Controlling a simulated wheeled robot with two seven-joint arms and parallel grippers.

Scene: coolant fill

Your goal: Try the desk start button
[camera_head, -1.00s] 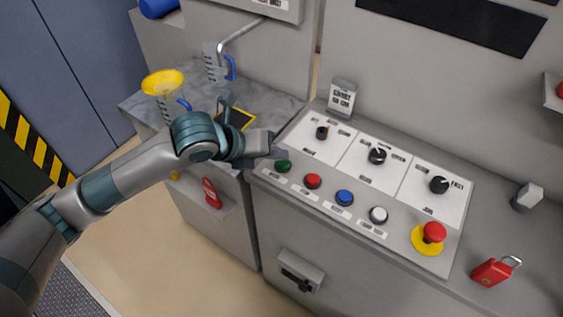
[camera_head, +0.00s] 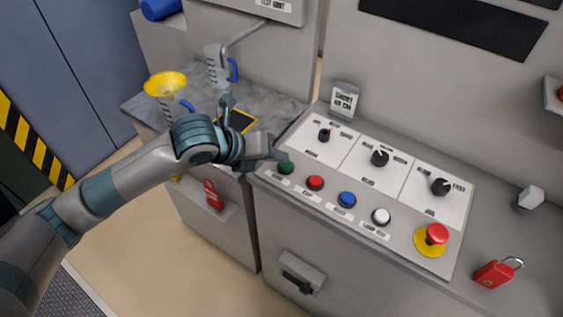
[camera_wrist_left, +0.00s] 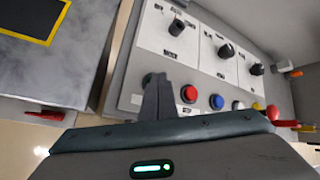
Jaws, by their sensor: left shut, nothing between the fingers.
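The desk panel carries a row of push buttons along its front edge. The green button (camera_head: 285,167), at the left end of the row, is the likely start button; its label is too small to read. My left gripper (camera_head: 279,155) is shut and empty, its fingertips at the green button's upper edge in the head view; I cannot tell whether they touch it. In the left wrist view the shut fingers (camera_wrist_left: 157,92) cover most of the green button. My right gripper is not in view.
Red (camera_head: 315,183), blue (camera_head: 346,199) and white (camera_head: 381,216) buttons follow to the right, then a red emergency stop (camera_head: 437,233) on yellow. Black knobs (camera_head: 380,158) sit behind. A red padlock (camera_head: 494,273) lies at right.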

